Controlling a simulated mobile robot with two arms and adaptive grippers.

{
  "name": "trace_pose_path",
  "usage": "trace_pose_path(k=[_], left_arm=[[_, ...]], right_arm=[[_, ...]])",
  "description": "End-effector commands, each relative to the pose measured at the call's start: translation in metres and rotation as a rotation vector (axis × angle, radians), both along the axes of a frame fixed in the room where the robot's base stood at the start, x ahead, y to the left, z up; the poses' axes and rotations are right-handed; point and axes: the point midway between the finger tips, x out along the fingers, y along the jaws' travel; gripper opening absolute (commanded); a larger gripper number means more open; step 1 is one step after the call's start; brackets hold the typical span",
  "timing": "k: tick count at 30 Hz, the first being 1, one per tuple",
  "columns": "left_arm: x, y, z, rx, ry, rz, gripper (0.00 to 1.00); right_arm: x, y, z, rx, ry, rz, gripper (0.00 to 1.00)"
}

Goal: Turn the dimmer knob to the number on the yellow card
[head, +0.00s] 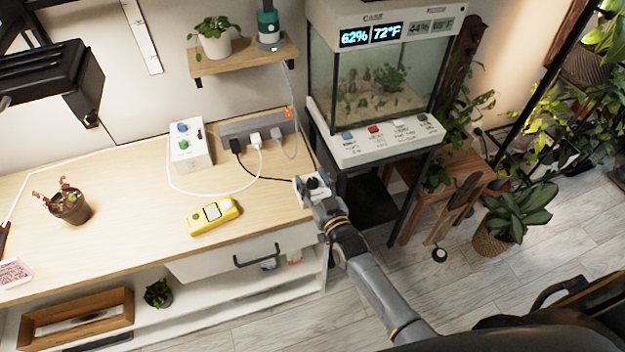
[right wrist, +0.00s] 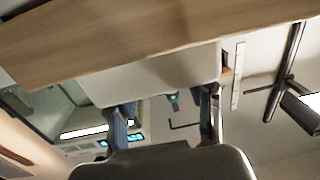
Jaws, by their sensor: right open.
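A small white box with a black dimmer knob (head: 314,183) sits at the right front corner of the wooden table. My right gripper (head: 318,192) is at this box, its fingers open close around the knob area. In the right wrist view, the two open fingers (right wrist: 166,122) point toward a white box side (right wrist: 150,78). The knob is hidden there, and I cannot tell whether the fingers touch anything. The dial numbers are too small to read. No yellow card is recognizable; a yellow handheld meter (head: 213,214) lies on the table. My left gripper is not in view.
A white box with blue and green knobs (head: 190,146) and a grey power strip (head: 258,128) stand at the back of the table (head: 130,240). Cables run toward the dimmer. A glass terrarium (head: 380,80) stands right. A potted plant (head: 70,206) stands left.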

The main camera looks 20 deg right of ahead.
Motion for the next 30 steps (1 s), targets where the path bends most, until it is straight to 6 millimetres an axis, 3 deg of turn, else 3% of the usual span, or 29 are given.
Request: trace_pose_path(k=[5, 13, 23, 30], left_arm=[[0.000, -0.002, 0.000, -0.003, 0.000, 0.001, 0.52], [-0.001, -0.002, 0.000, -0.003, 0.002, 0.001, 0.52], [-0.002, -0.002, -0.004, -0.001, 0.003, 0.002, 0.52], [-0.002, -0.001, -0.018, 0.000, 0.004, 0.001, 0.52]], right_arm=[[0.000, 0.000, 0.000, 0.000, 0.000, 0.000, 0.51], [0.000, 0.000, 0.000, 0.000, 0.001, 0.000, 0.00], [0.000, -0.001, -0.002, -0.005, 0.000, 0.037, 0.00], [0.000, -0.003, -0.004, -0.014, 0.001, 0.174, 0.00]])
